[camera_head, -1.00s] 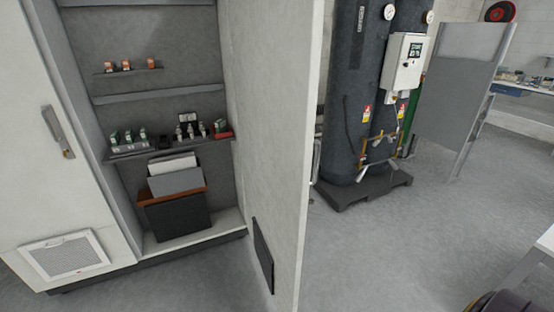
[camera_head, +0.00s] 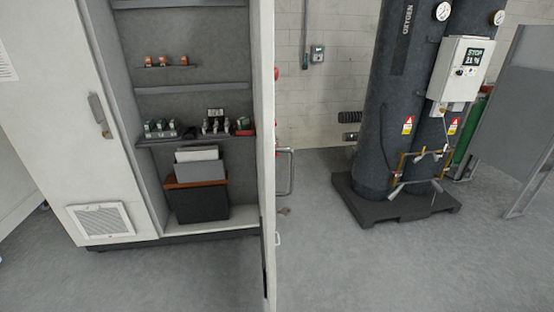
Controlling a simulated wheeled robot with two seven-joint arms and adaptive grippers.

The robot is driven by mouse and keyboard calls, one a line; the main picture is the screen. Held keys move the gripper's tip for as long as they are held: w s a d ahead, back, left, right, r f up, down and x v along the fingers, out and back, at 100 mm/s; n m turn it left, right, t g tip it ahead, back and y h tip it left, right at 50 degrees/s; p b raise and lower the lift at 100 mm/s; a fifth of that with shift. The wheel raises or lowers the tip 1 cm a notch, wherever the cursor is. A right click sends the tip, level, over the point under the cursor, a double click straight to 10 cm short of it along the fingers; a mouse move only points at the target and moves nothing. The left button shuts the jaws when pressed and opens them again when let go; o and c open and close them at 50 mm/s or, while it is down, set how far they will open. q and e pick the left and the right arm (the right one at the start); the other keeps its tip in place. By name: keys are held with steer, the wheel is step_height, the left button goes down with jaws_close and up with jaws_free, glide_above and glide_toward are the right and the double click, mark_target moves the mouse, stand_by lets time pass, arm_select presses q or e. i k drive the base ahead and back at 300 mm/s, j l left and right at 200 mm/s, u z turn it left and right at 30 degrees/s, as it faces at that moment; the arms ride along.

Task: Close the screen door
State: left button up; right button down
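A tall grey-white cabinet stands at the left with one side open, showing shelves of electrical parts. Its open door (camera_head: 268,150) juts out toward me and shows nearly edge-on, just left of the picture's middle. The other cabinet door (camera_head: 60,120) is shut, with a grey handle (camera_head: 100,115) and a white vent grille (camera_head: 101,220). I cannot tell which of these, if either, is the screen door. Neither of my grippers shows in the head view.
Dark oxygen tanks (camera_head: 395,110) stand on a black pallet (camera_head: 395,203) at the right, with a white control box (camera_head: 461,68) on them. A grey panel (camera_head: 512,110) stands at the far right. The grey floor (camera_head: 340,265) before the tanks is clear.

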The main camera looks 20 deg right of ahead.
mark_target(263, 10)
steer(key=i+l+u, duration=0.15)
steer(key=l, duration=0.65)
steer(key=l+u, duration=0.1)
steer(key=l, duration=0.7)
